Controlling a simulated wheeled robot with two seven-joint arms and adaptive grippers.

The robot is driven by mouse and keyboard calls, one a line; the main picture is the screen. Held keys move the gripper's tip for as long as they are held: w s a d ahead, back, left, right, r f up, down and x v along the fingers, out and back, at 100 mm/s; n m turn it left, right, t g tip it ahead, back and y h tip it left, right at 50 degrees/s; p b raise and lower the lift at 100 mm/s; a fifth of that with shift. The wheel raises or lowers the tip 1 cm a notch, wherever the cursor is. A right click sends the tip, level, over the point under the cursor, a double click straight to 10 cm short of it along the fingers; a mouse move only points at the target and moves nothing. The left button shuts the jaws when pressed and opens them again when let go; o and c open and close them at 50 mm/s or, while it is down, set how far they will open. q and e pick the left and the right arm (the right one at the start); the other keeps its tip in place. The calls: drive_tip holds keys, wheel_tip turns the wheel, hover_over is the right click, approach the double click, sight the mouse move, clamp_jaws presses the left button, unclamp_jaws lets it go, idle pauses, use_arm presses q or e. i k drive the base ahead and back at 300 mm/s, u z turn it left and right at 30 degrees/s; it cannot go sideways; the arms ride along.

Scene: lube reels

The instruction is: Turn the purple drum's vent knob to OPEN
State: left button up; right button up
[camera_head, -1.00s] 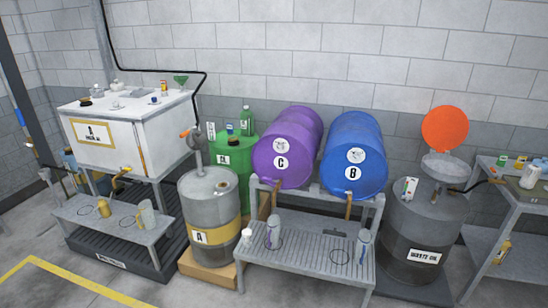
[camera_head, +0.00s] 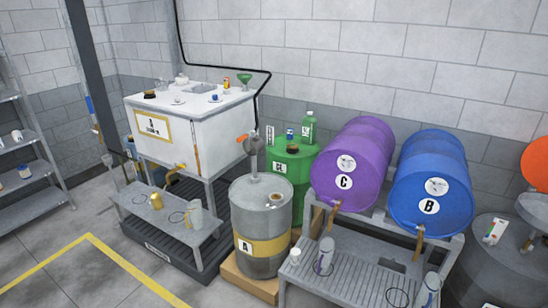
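The purple drum (camera_head: 352,160) lies on its side on a grey metal rack, right of centre in the head view. Its round front end faces me and carries a white label with the letter C (camera_head: 344,182) and a smaller round dial-like sticker (camera_head: 346,162) above it. A tan tap hangs under its front (camera_head: 333,215). The vent knob is too small to make out, so I cannot tell its setting. Neither of my grippers is in view.
A blue drum B (camera_head: 430,180) lies right of the purple one. A grey drum A (camera_head: 262,225) and a green drum (camera_head: 291,165) stand to its left. A drip shelf (camera_head: 345,280) with jugs juts out below. Open floor (camera_head: 60,245) lies at the left.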

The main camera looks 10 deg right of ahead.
sight(345, 166)
drive_tip(key=u, duration=0.55)
drive_tip(key=i, duration=1.7)
drive_tip(key=z, duration=0.15)
